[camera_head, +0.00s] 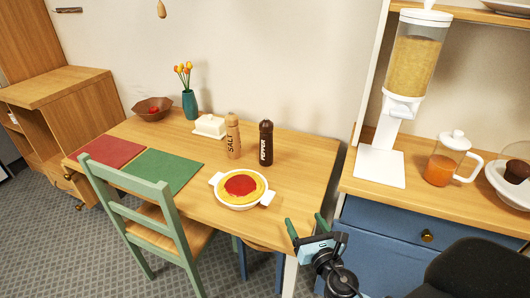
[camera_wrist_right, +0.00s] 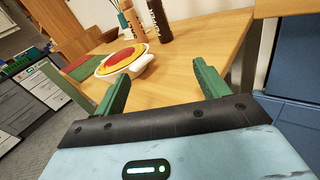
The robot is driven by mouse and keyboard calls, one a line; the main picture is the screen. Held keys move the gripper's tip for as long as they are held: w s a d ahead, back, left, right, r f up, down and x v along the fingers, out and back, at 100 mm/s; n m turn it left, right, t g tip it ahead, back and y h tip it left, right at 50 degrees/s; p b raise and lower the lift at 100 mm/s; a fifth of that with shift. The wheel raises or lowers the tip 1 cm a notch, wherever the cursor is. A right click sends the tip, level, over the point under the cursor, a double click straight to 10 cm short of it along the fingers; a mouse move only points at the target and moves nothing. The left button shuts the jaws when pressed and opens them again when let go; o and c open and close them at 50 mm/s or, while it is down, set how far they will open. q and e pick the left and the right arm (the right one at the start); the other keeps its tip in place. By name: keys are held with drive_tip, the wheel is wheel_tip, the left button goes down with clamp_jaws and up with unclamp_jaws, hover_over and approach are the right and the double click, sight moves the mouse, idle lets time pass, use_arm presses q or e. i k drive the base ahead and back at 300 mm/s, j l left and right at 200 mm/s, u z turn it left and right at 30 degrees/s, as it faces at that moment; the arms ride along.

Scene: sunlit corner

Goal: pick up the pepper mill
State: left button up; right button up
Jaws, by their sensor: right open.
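The pepper mill (camera_head: 266,143) is dark brown with white "PEPPER" lettering. It stands upright on the wooden table (camera_head: 300,170), to the right of the tan salt mill (camera_head: 233,137). In the right wrist view the pepper mill (camera_wrist_right: 165,24) shows at the top, cut off by the frame edge. My right gripper (camera_head: 306,226) is open and empty, off the table's front right corner, well short of the mill. Its green fingers (camera_wrist_right: 160,88) are spread apart in the wrist view, with nothing between them. My left gripper is not in view.
Behind are a butter dish (camera_head: 210,125), a teal vase (camera_head: 190,104) and a bowl (camera_head: 153,113). A green chair (camera_head: 130,198) stands in front. A blue cabinet (camera_head: 385,245) is at right.

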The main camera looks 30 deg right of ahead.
sight(266, 157)
drive_tip(key=i+l, duration=0.15)
drive_tip(key=i, duration=0.35)
drive_tip(key=i+l, duration=0.1)
drive_tip(key=i, duration=0.4)
